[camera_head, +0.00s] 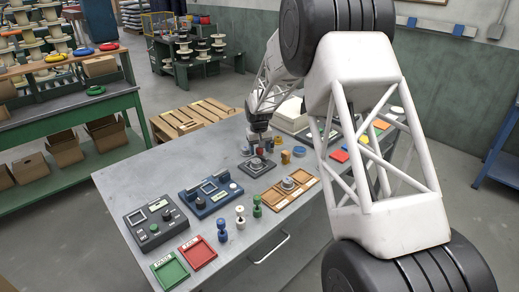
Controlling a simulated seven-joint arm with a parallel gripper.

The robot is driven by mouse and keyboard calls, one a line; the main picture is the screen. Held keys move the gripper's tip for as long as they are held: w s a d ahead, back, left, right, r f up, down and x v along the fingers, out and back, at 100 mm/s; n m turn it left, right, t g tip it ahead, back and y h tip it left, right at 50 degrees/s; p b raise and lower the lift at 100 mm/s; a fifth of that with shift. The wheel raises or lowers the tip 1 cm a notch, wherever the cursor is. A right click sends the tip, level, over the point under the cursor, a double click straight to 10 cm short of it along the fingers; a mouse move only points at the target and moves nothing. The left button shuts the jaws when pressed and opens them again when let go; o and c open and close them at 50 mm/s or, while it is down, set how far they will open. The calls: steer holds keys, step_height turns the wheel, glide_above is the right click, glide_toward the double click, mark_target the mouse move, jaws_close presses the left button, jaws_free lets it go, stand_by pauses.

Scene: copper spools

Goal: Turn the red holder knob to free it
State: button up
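My gripper (260,149) points down over the dark square holder (248,171) near the middle of the grey workbench. A small patch of red, likely the red knob (262,153), shows right at the fingertips. The gripper hides most of it. The holder is a dark plate with a round grey part on it, lying flat on the bench. The fingers are too small here to tell whether they are open, shut or touching the knob.
Yellow-orange round pieces (285,156) stand close right of the gripper. A wooden tray (274,199) with metal parts lies in front. A blue device (210,196), a dark device (150,222), and red (197,250) and green (170,272) trays are to the left. The bench's back left is clear.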

mark_target(260, 149)
steer(key=shift+r, duration=3.9)
steer(key=shift+s+d+r, duration=0.15)
steer(key=shift+s+r, duration=0.15)
steer(key=shift+r, duration=0.05)
steer(key=s+d+r+m, duration=0.1)
steer(key=s+d+r, duration=0.45)
steer(key=s, duration=0.35)
steer(key=s+d+r+t, duration=0.1)
steer(key=s+d+r, duration=0.3)
steer(key=s+r, duration=0.3)
steer(key=s+d+r+m, duration=0.1)
steer(key=s+d+r, duration=0.35)
steer(key=s, duration=0.55)
steer(key=s+d+f, duration=0.1)
steer(key=s+d, duration=0.1)
steer(key=s, duration=0.9)
steer(key=s+d+m+t, duration=0.1)
steer(key=s+d, duration=0.2)
steer(key=s, duration=0.7)
steer(key=s+d+f+m, duration=0.1)
steer(key=s+d, duration=0.1)
steer(key=s, duration=0.9)
steer(key=shift+s+d+f+t, duration=0.3)
steer(key=shift+d, duration=0.05)
